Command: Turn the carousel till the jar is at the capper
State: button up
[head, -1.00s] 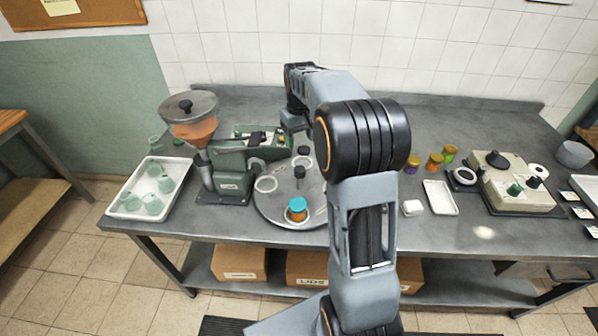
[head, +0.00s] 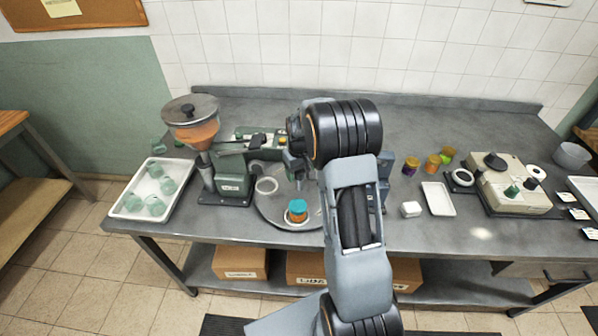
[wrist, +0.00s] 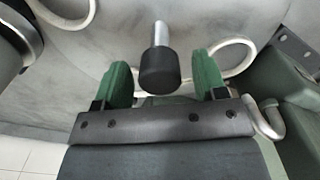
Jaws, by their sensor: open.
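The grey round carousel (head: 270,212) lies on the bench, partly hidden by my arm. A jar with a teal lid and orange contents (head: 297,211) stands upright near its front edge. A white ring (head: 266,186) marks an empty place on it. In the wrist view, my gripper (wrist: 163,78) is open above the carousel. A black knob on a metal post (wrist: 158,72) appears between its two green fingers, with gaps on both sides. I cannot tell which machine is the capper; my arm hides part of the area.
A green machine with an orange-filled hopper (head: 192,130) stands left of the carousel. A white tray of pale green jars (head: 128,211) is further left. Small jars (head: 432,164), a white tray (head: 439,199) and a beige device (head: 512,187) stand right of my arm.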

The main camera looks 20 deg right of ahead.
jog(key=shift+f, duration=0.1)
grip_shut()
dwell(0.7)
